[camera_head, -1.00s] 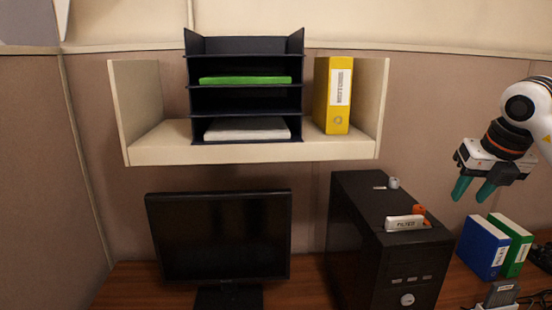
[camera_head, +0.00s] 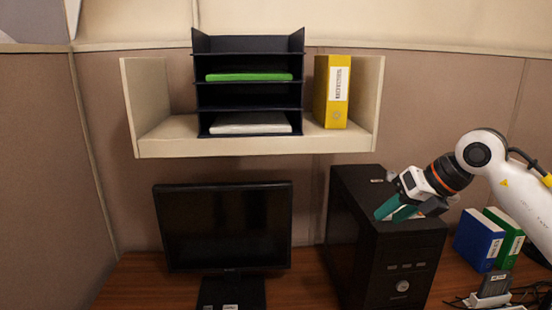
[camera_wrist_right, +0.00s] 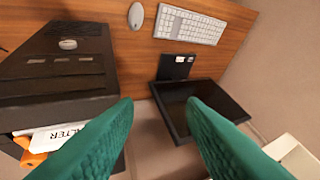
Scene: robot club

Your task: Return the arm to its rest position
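My right gripper (camera_head: 393,212) has teal fingers and is in front of the top of the black computer tower (camera_head: 352,215) in the head view, tilted down to the left. In the right wrist view, the two teal fingers (camera_wrist_right: 160,108) are spread apart with nothing between them. My white right arm (camera_head: 515,190) comes in from the right edge. My left gripper and arm are not in view.
A monitor (camera_head: 222,228) stands left of the tower. Above is a wall shelf (camera_head: 255,147) with a dark tray rack (camera_head: 250,103) and a yellow binder (camera_head: 332,92). Blue (camera_head: 478,240) and green (camera_head: 507,243) binders stand at right. A labelled white item (camera_wrist_right: 65,138) sits by the tower.

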